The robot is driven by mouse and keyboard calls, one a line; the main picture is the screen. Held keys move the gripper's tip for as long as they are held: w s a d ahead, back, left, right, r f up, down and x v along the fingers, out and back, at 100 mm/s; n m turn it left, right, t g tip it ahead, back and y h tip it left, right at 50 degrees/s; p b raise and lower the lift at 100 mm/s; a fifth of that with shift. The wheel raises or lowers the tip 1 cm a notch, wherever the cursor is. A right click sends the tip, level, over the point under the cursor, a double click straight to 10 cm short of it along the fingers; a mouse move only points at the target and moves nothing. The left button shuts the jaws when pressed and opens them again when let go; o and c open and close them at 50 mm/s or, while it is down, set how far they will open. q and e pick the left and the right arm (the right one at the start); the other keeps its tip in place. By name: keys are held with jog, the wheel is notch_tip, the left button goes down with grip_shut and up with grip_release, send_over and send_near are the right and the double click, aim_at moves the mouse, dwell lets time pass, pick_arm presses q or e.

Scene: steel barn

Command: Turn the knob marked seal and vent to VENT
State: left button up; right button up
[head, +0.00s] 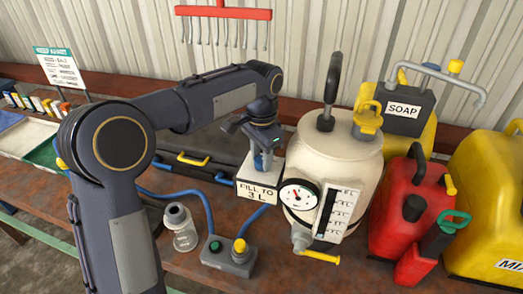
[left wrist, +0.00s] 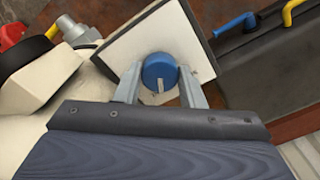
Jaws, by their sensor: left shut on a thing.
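My left gripper (head: 264,158) reaches down over a small white-topped box (head: 247,167) beside the white tank. In the left wrist view, my left gripper (left wrist: 158,86) has its two fingers on either side of a round blue knob (left wrist: 158,70) and is shut on it. The knob stands on a white plate (left wrist: 120,52) with a dark edge. A pale pointer mark shows at the knob's lower side in that view. No seal or vent lettering is readable. In the head view my gripper mostly hides the knob. My right gripper is not in view.
A white tank (head: 345,150) with gauge (head: 298,194) stands just right of the box.

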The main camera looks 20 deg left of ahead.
pick_arm(q)
jog(key=shift+r+m, duration=0.1)
jog(key=shift+m, duration=0.6)
jog(key=shift+p, duration=0.35)
jog(key=o, duration=1)
notch_tip(320, 180, up, 8)
jog(key=shift+f, duration=0.15)
